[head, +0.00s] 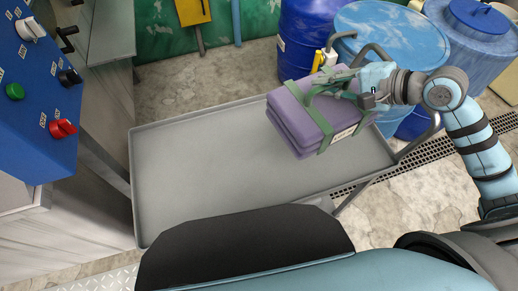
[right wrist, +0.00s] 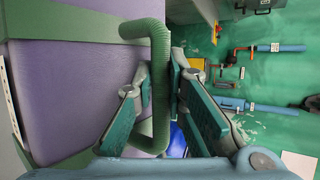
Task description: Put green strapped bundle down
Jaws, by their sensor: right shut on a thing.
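The green strapped bundle (head: 306,117) is a stack of folded purple cloth with green straps and a green handle. It is over the right part of the grey metal tray (head: 205,180); I cannot tell if it touches the tray. My right gripper (head: 347,84) is shut on the bundle's green strap handle at its upper right. In the right wrist view, the green handle (right wrist: 159,85) stands between the fingers (right wrist: 160,95), with the purple cloth (right wrist: 75,95) to the left. My left gripper is not in view.
Blue drums (head: 392,38) stand behind the tray at the right. A blue control panel (head: 35,90) with knobs is at the left. The left and middle of the tray are bare. A floor grate (head: 435,150) runs at the right.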

